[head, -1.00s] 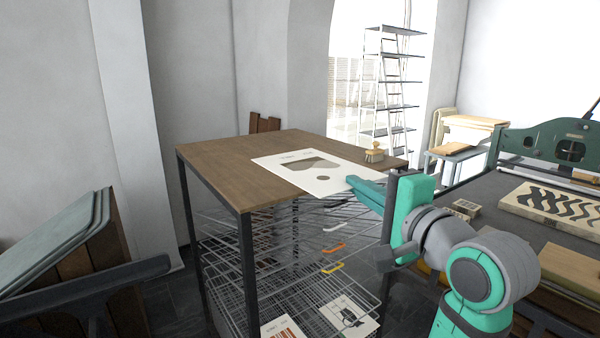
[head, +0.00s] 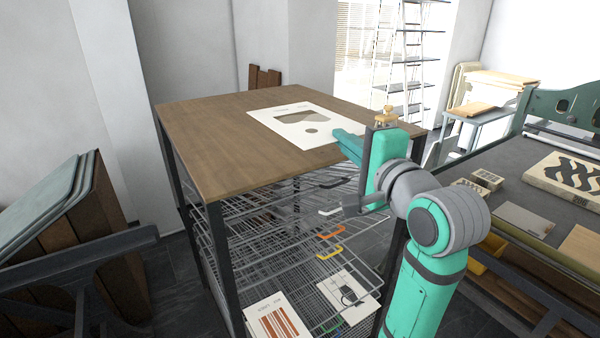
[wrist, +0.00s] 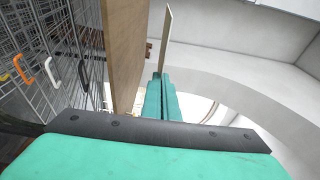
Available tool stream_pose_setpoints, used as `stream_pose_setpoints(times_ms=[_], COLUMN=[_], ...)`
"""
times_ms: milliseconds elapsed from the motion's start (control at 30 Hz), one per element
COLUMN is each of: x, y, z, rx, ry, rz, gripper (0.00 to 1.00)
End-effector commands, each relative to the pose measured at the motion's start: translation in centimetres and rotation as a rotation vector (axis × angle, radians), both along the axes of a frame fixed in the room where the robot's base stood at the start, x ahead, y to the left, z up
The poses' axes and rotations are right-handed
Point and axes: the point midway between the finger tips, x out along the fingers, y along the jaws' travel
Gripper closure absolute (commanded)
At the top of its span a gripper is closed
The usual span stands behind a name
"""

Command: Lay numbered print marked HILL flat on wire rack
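A white print (head: 290,116) with a grey-brown hill-like shape and a dot is over the wooden top (head: 205,135) of the rack unit. Its lettering is too small to read. My gripper (head: 347,145) is shut on its near right edge. In the wrist view the fingers (wrist: 163,82) pinch the sheet (wrist: 167,35), which shows edge-on with a gap between it and the wooden top (wrist: 125,50). The wire rack (head: 270,240) below has several stacked shelves with black, white, orange (head: 331,232) and yellow handles at the front.
A striped print (head: 277,318) and a print with a black figure (head: 347,292) lie on low shelves. A small wooden-handled tool (head: 385,118) stands near the top's right corner. A press bed (head: 520,185) is at right, and leaning boards (head: 60,205) are at left.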

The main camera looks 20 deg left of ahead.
Motion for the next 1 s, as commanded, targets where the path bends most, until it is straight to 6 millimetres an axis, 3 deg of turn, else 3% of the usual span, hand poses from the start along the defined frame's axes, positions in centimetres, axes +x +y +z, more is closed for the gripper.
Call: stream_pose_setpoints(times_ms=[167, 400, 733, 1000], x=[0.5, 1.0, 1.2, 1.3], y=[3.9, 6.9, 8.5, 8.6], z=[-1.8, -5.6, -7.4, -10.6], rx=[-0.002, -0.001, -0.001, 0.0], ry=[0.001, 0.001, 0.0, 0.0], rz=[0.003, 0.004, 0.004, 0.003], gripper=[1.0, 1.0, 1.0, 1.0])
